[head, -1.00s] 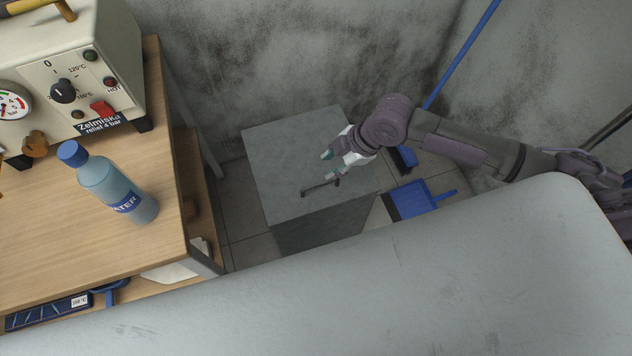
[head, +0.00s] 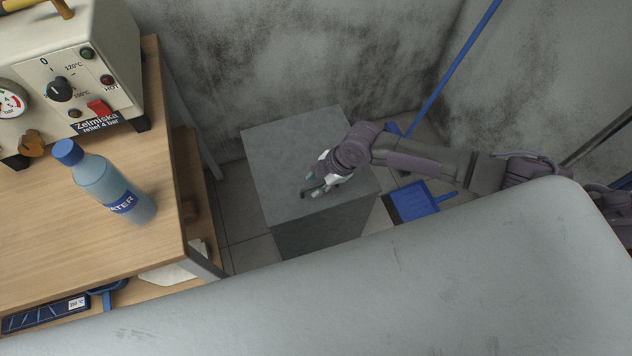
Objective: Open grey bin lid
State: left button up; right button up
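The grey bin (head: 315,238) stands on the tiled floor in the middle of the head view. Its flat grey lid (head: 285,150) is closed. A dark bar handle (head: 306,193) lies on the lid near its front edge, and my gripper partly covers it. My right gripper (head: 313,183) is over the lid, right at the handle, with its arm reaching in from the right. The fingers are small here and partly hidden by the hand, so I cannot tell whether they are closed on the handle. My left gripper is not in view.
A wooden table (head: 120,255) on the left carries a water bottle (head: 105,182) and a cream machine (head: 75,75). A blue dustpan (head: 416,201) and a blue broom handle (head: 455,68) are right of the bin. A large light grey surface (head: 350,285) fills the foreground.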

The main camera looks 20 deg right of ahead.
jog(key=shift+a+f, duration=0.15)
jog(key=shift+f, duration=0.2)
grip_shut()
jog(key=shift+r, duration=0.1)
